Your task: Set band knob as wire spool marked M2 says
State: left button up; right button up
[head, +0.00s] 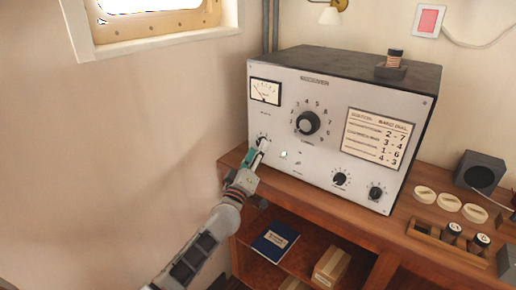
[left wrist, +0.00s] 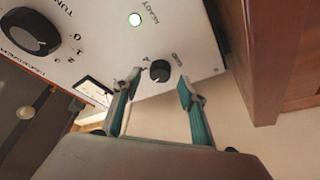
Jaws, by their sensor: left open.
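A grey receiver (head: 285,120) with a dark top stands on a wooden desk. Its small black band knob (left wrist: 160,71) is at the lower left of the panel and also shows in the head view (head: 263,140). My left gripper (left wrist: 158,85) is open, its teal fingers on either side of the knob, apparently without touching it. Wire spools (head: 453,230) (head: 480,240) stand in a wooden rack at the right; their marks are too small to read. My right gripper is out of view.
A card (head: 374,138) on the panel lists stations with band and dial numbers. The large tuning knob (head: 307,123) and two smaller knobs (head: 340,178) (head: 376,193) are on the same panel. A ready light (left wrist: 135,19) glows. White discs (head: 449,202) and a speaker (head: 480,172) are at the right.

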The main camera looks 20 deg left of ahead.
pick_arm(q)
jog(key=v, duration=1)
jog(key=s+d+f+m+g+h, duration=0.1)
jog(key=s+d+f+m+g, duration=0.2)
jog(key=s+f, duration=0.5)
jog(key=s+d+f+m+g+h, duration=0.1)
jog(key=s+f+m+g+h, duration=0.1)
jog(key=s+f+m, duration=0.55)
jog(key=s+a+f+m+g+y, duration=0.2)
jog(key=s+f+g, duration=0.3)
jog(key=s+f, duration=1)
jog(key=shift+s+a+f+g, duration=0.25)
jog(key=shift+s+a+g, duration=0.1)
jog(key=shift+s, duration=0.3)
jog(key=shift+m, duration=0.25)
